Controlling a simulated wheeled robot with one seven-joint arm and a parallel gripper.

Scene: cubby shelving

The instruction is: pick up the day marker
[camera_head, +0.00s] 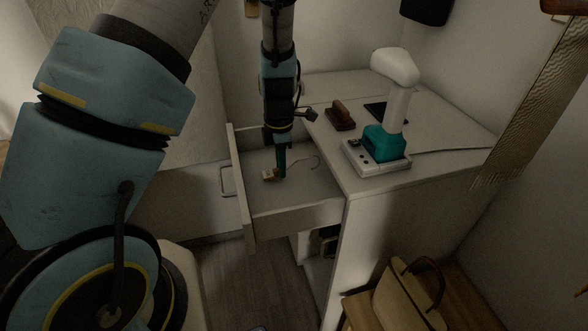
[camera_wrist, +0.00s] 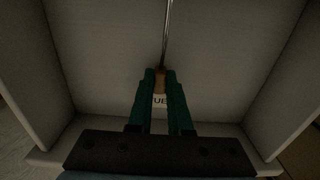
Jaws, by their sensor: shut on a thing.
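The day marker (camera_head: 268,176) is in the open drawer (camera_head: 297,217), a small pale tag with a brownish part and a thin curved metal wire. In the wrist view the day marker (camera_wrist: 159,100) shows a white label with dark letters, partly hidden, that seem to include "UE". Its wire runs away from me over the drawer floor. My gripper (camera_head: 281,173) points down into the drawer. In the wrist view its green fingers (camera_wrist: 160,75) are shut on the brown part of the marker. I cannot tell whether the marker touches the drawer floor.
The drawer's walls stand close around my gripper. On the white desktop (camera_head: 440,137) to the right are a brown stamp-like object (camera_head: 340,117) and a teal and white device (camera_head: 384,145). A beige bag (camera_head: 400,298) stands at lower right.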

